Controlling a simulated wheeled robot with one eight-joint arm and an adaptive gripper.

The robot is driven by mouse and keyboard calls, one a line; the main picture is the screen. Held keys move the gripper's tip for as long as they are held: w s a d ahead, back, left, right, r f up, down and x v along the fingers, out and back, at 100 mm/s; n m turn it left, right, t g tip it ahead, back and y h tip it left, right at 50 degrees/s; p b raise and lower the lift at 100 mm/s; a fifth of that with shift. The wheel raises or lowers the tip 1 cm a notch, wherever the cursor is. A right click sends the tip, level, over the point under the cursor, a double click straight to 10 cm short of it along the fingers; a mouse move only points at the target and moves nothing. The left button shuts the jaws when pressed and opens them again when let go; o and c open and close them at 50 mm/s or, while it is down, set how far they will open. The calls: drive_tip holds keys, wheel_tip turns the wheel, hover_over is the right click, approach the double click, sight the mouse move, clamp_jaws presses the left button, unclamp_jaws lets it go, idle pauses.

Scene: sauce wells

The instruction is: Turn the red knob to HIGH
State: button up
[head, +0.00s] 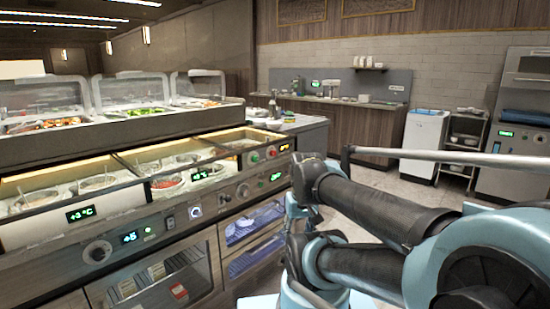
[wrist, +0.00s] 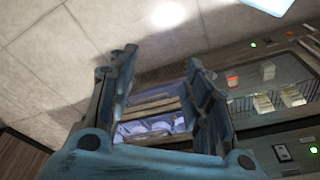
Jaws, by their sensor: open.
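The red knob cannot be made out in the wrist view. In the head view my arm fills the right side, and the gripper cannot be made out.
Sauce pots (head: 98,183) sit in the wells above. Glass-fronted cabinets (head: 165,280) are below. Tiled floor (head: 375,180) is open behind my arm. A trolley (head: 463,145) stands at the back right.

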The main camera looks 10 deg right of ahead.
sight(275, 154)
drive_tip(key=w+a+r+n+t+y, duration=0.2)
drive_tip(key=w+r+y, duration=0.2)
drive_tip(key=w, duration=0.8)
drive_tip(key=w+a+r+n+t+y, duration=0.1)
drive_tip(key=w+a+r+n+y, duration=0.2)
drive_tip(key=w, duration=0.9)
drive_tip(key=w+d+n+t+y, duration=0.3)
drive_tip(key=w+d+t, duration=0.6)
drive_tip(key=w+d, duration=0.9)
drive_tip(key=shift+m+y, duration=0.3)
drive_tip(key=shift+y, duration=0.2)
drive_tip(key=x, duration=1.7)
drive_tip(key=shift+w+a+r, duration=0.1)
drive_tip(key=shift+a+r, duration=0.05)
drive_tip(key=shift+r, duration=0.05)
drive_tip(key=c, duration=1.1)
